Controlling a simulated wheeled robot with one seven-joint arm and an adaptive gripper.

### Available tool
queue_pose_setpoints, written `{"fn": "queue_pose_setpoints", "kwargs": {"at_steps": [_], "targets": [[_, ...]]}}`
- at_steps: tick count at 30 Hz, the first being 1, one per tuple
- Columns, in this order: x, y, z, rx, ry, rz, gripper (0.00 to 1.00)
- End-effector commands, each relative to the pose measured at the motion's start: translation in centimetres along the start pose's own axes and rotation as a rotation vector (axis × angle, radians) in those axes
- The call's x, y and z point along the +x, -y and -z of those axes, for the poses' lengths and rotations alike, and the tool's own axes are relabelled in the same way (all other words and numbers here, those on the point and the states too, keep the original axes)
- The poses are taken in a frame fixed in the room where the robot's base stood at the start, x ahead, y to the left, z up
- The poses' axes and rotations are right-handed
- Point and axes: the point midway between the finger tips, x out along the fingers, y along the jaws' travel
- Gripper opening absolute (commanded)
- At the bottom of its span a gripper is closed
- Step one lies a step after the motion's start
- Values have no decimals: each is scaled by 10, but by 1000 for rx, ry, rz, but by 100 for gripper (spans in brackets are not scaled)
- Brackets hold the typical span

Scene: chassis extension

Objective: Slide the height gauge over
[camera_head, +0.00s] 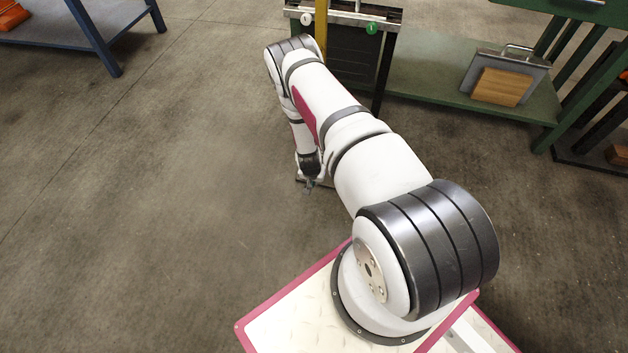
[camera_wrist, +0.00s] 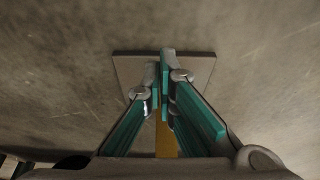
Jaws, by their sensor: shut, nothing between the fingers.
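A yellow upright post (camera_head: 321,28) shows at the top of the head view, and my arm hides its lower part. It looks like the height gauge. In the wrist view a yellow strip (camera_wrist: 166,140) runs between my fingers, above a flat grey square plate (camera_wrist: 205,62). They look like the gauge's post and base. My gripper (camera_head: 309,185) points down low near the floor, and the plate's edge shows beside it. In the wrist view the fingertips of my gripper (camera_wrist: 163,88) are together over the plate, with nothing held. Whether they touch the post cannot be told.
A dark stand with a metal top bar (camera_head: 350,17) is behind my arm. A green bench (camera_head: 430,75) at the back right carries a framed wooden block (camera_head: 500,87). A blue table (camera_head: 85,30) stands at the far left. The floor (camera_head: 150,190) to the left is clear.

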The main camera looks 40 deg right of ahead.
Motion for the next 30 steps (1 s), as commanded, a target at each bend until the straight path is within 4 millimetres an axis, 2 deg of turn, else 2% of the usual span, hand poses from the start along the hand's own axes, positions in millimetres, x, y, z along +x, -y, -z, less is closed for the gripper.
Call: {"fn": "queue_pose_setpoints", "kwargs": {"at_steps": [1,7,10,16,30], "targets": [[15,0,-1,0,0,0,0],[52,0,-1,0,-1,1,0],[54,0,17,2,-4,2,0],[58,0,34,0,-1,1,0],[57,0,38,0,0,0,0]]}}
